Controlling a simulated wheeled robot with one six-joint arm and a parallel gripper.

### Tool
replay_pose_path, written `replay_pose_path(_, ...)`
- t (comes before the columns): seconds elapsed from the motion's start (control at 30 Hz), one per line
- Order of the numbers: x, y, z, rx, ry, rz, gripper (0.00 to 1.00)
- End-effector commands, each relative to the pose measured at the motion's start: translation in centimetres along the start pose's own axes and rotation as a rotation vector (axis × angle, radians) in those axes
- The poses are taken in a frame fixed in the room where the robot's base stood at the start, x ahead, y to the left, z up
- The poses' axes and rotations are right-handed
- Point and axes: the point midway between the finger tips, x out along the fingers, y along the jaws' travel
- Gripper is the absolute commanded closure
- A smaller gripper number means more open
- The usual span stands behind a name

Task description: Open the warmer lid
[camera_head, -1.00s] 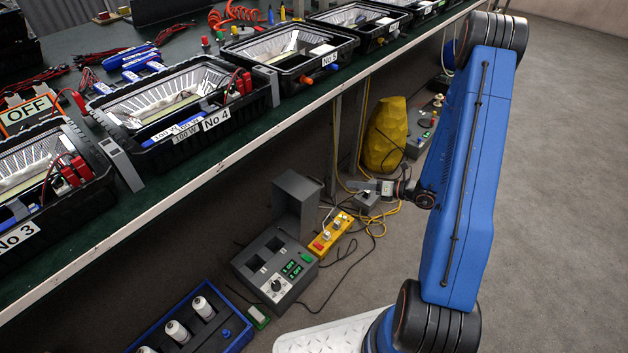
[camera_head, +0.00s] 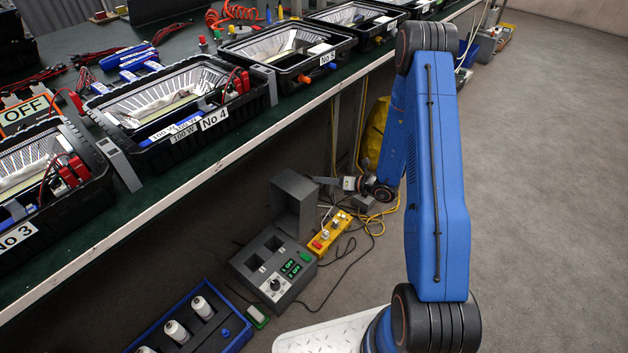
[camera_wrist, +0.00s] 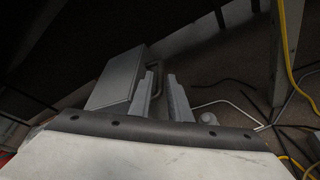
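The warmer (camera_head: 272,268) is a grey unit on the floor under the bench, with two square wells, green displays and a knob. Its wells are uncovered. A grey box-like lid (camera_head: 294,203) stands upright at its back edge. My gripper (camera_head: 327,181) is just right of the lid's upper part in the head view. In the wrist view, the lid (camera_wrist: 117,79) is left of centre with a dark handle (camera_wrist: 159,66) on its side. My gripper (camera_wrist: 162,78) shows two grey fingers with a narrow empty gap, near the handle. I cannot tell whether they touch it.
A yellow power strip (camera_head: 329,233) and loose cables lie right of the warmer. Open floor (camera_head: 550,200) is at right.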

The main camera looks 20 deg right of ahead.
Motion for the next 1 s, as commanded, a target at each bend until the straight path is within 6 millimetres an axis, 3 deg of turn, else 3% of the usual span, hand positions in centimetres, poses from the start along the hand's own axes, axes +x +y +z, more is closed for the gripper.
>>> replay_pose_path(0.1, 1.8, 0.0, -0.1, -0.001, 0.002, 0.002, 0.83)
replay_pose_path(0.3, 3.6, 0.0, 0.0, -0.002, 0.001, 0.001, 0.83)
replay_pose_path(0.67, 4.0, 0.0, 0.0, -0.001, -0.001, -0.001, 0.83)
replay_pose_path(0.77, 4.0, 0.0, 0.0, -0.001, -0.001, -0.001, 1.0)
replay_pose_path(1.0, 4.0, 0.1, 0.1, -0.006, -0.001, -0.003, 1.0)
